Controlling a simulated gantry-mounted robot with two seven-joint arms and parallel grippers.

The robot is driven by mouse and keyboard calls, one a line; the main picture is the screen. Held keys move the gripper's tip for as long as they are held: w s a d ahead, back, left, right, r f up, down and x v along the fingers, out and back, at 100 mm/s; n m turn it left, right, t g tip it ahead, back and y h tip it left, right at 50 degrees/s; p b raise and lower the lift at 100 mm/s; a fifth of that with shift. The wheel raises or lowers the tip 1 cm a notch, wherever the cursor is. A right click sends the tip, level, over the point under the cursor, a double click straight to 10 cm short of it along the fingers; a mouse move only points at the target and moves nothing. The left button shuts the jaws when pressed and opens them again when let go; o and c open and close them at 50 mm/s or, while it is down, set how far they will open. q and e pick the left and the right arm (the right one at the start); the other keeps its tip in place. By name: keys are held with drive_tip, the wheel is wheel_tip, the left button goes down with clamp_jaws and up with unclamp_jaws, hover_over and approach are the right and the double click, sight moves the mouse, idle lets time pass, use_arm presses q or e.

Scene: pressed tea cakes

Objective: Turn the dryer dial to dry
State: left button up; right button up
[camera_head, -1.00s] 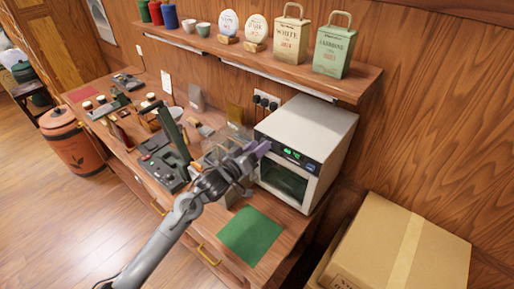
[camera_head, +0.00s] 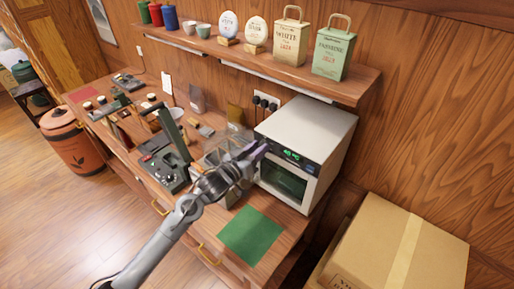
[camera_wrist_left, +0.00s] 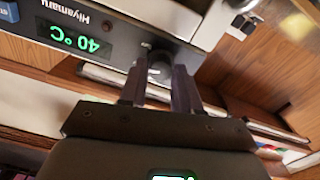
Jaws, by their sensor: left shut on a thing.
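The white dryer (camera_head: 316,125) stands on the right end of the wooden bench, with a dark front panel and a window below it. Its green display (camera_head: 292,155) reads 40 °C, and this shows upside down in the left wrist view (camera_wrist_left: 74,38). My left gripper (camera_head: 259,149) is at the left end of the panel. In the left wrist view its two dark fingers are shut on the dark round dial (camera_wrist_left: 160,64), one on each side. The fingers hide part of the dial and its markings. My right gripper is not in view.
A green mat (camera_head: 251,234) lies on the bench in front of the dryer. A cardboard box (camera_head: 405,245) stands at the right. A shelf (camera_head: 270,62) with bags and tins runs above. Clear containers and a dark scale-like device (camera_head: 165,166) sit left of the dryer.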

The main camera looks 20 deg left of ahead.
use_arm(q)
drive_tip(key=shift+d+m, duration=0.1)
drive_tip(key=shift+m, duration=4.1)
drive_tip(key=o, duration=1)
drive_tip(key=shift+o, duration=0.2)
drive_tip(key=shift+s, duration=0.15)
drive_tip(key=v, duration=1)
drive_tip(key=shift+s, duration=0.25)
